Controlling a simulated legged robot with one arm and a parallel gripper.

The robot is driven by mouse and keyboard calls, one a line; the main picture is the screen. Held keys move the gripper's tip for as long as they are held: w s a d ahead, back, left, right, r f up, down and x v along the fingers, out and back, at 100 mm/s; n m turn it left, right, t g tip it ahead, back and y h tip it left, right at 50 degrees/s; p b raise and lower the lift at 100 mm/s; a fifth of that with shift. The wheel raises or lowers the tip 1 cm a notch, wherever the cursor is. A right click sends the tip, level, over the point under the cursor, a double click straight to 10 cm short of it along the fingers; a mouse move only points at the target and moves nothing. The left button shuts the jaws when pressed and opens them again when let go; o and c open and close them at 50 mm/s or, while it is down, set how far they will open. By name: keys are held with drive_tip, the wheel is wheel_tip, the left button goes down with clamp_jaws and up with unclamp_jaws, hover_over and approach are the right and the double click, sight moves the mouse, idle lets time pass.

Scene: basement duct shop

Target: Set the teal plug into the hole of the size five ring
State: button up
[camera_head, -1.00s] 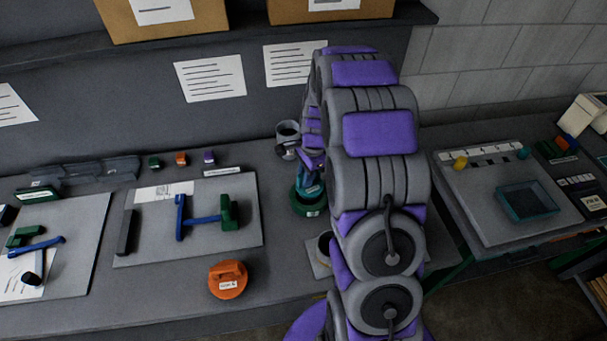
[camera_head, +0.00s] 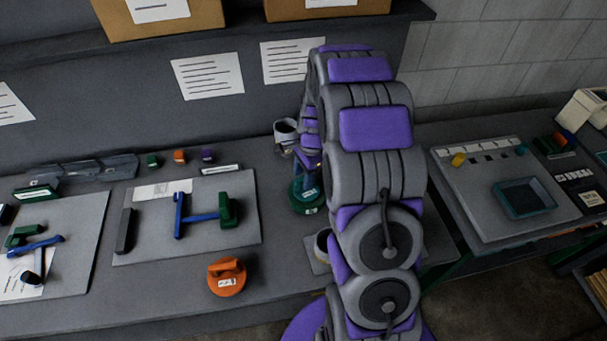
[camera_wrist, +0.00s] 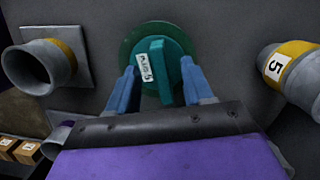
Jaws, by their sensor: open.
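The teal plug (camera_wrist: 157,70) has a raised bar handle and a white label that seems to read "plug 5". It sits within a larger green round piece (camera_wrist: 128,48); I cannot tell how deep. My gripper (camera_wrist: 155,88) is open, its blue fingers apart on either side of the handle. A grey ring with a yellow band marked 5 (camera_wrist: 290,72) stands at the right of the wrist view. In the head view the green piece (camera_head: 307,203) stands on the bench left of my arm, which partly hides this area.
Another grey pipe piece with a yellow band (camera_wrist: 42,68) stands on a square plate. An orange handled plug (camera_head: 227,277) lies at the bench front. A grey board (camera_head: 150,247) with blue and green parts lies left. A teal tray (camera_head: 525,197) is on the right bench.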

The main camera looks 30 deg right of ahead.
wheel_tip(320, 180, up, 17)
drive_tip(key=d+p, duration=0.2)
drive_tip(key=d, duration=0.1)
drive_tip(key=shift+p, duration=0.4)
drive_tip(key=shift+w+a, duration=0.1)
